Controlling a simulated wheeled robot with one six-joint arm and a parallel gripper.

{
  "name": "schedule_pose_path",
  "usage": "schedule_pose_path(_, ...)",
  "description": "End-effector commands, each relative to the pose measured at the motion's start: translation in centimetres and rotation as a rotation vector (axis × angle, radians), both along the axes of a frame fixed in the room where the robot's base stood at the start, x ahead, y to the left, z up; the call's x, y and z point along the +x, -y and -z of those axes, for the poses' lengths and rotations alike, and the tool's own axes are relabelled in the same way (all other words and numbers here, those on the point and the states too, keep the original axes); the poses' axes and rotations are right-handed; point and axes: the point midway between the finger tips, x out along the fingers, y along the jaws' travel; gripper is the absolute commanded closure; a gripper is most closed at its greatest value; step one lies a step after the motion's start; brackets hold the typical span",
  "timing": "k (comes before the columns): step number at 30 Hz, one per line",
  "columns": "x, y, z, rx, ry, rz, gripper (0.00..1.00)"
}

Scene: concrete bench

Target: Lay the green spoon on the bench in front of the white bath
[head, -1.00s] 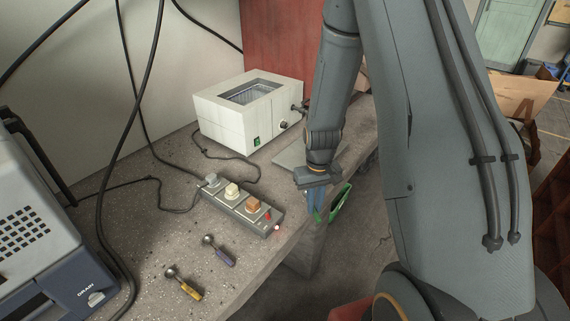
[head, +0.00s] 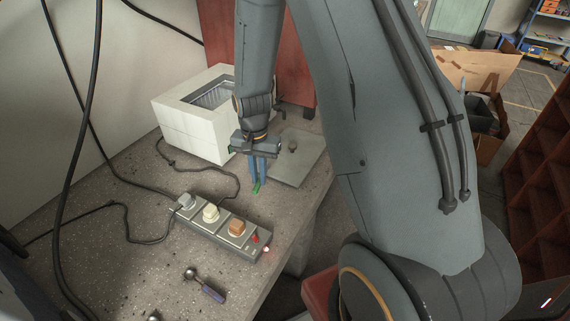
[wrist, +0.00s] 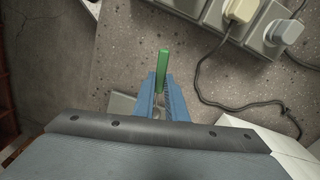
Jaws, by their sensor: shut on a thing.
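The white bath (head: 185,135) is a white box with a metal-lined well at the back of the bench (head: 130,245). My gripper (head: 258,182) points down over the bench, at the bath's front right. Its blue fingers are shut on the green spoon (head: 257,188), of which only a small green part shows in the head view. The bath's edge (wrist: 290,150) shows at lower right there. I cannot tell whether the spoon touches the bench.
A grey plate (head: 300,160) lies right of my gripper. A power strip (head: 222,226) with several plugs lies in front, its cable looping towards the bath. A purple-handled spoon (head: 207,287) lies nearer. The bench's right edge is close. Bare bench shows between strip and bath.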

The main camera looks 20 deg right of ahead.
Motion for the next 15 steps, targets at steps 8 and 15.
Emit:
schedule_pose_path(8, 0.4, -2.0, -1.5, 0.0, -0.001, 0.225, 1.0)
schedule_pose_path(15, 0.2, -2.0, 1.7, -0.001, -0.005, 0.244, 1.0)
